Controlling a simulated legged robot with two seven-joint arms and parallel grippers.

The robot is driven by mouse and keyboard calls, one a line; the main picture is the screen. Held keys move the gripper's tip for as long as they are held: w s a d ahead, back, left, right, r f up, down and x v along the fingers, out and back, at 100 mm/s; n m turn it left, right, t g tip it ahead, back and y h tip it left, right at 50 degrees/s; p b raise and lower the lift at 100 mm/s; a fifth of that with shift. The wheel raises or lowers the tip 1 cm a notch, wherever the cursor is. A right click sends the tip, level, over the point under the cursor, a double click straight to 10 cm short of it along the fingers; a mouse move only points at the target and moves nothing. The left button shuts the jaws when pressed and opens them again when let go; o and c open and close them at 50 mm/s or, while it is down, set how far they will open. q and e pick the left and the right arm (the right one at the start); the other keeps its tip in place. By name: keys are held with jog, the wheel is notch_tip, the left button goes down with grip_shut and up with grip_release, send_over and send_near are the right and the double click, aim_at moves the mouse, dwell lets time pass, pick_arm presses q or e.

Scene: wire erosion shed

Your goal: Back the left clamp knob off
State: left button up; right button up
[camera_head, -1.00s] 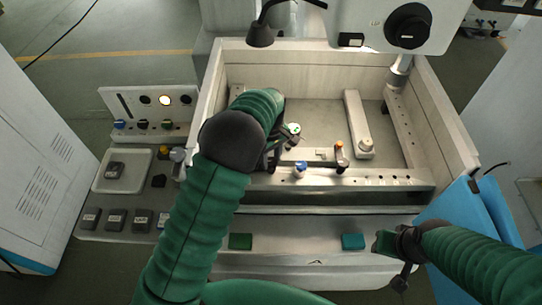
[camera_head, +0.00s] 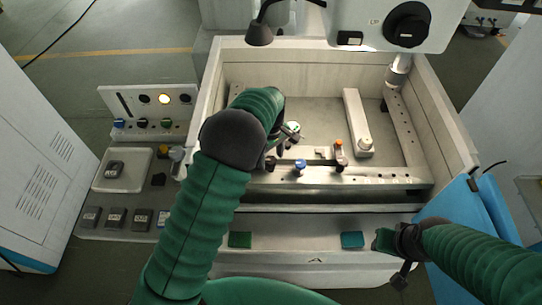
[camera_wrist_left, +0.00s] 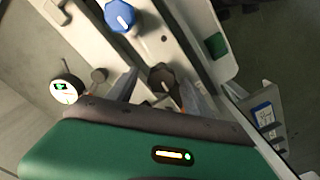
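The left clamp knob (camera_head: 270,163) is dark and lobed and stands on the front rail of the tank. In the left wrist view the dark knob (camera_wrist_left: 162,77) shows between the two grey fingers of my left gripper (camera_wrist_left: 160,92). The fingers are spread, with visible space beside the knob. In the head view my left gripper (camera_head: 281,144) is just behind and above the knob, partly hidden by my arm. My right gripper (camera_head: 398,247) hangs over the tank's front right; its finger gap is unclear.
A blue knob (camera_head: 300,167) stands right of the left knob; it also shows in the wrist view (camera_wrist_left: 120,17). Another dark knob (camera_head: 341,164) and an orange-topped post (camera_head: 339,147) stand farther right. A round dial (camera_head: 293,128) is close behind my left gripper.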

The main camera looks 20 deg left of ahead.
aim_at(271, 159)
pick_arm(q)
jog(key=shift+r, duration=0.15)
notch_tip(271, 159, up, 16)
jog(key=b, duration=0.2)
jog(key=shift+r, duration=0.25)
jog(key=s+a+f+m+t+b, duration=0.1)
jog(key=s+f+m+b, duration=0.1)
jog(key=s+f+m, duration=0.3)
jog(key=s+a+f+m+t+b, duration=0.1)
jog(key=s+f+m, duration=0.5)
jog(key=s+f, duration=0.6)
jog(key=s+a+b, duration=0.1)
jog(key=s+b, duration=0.1)
jog(key=s, duration=0.3)
jog(key=shift+a+f+t, duration=0.15)
jog(key=shift+f+t, duration=0.15)
jog(key=shift+f, duration=0.1)
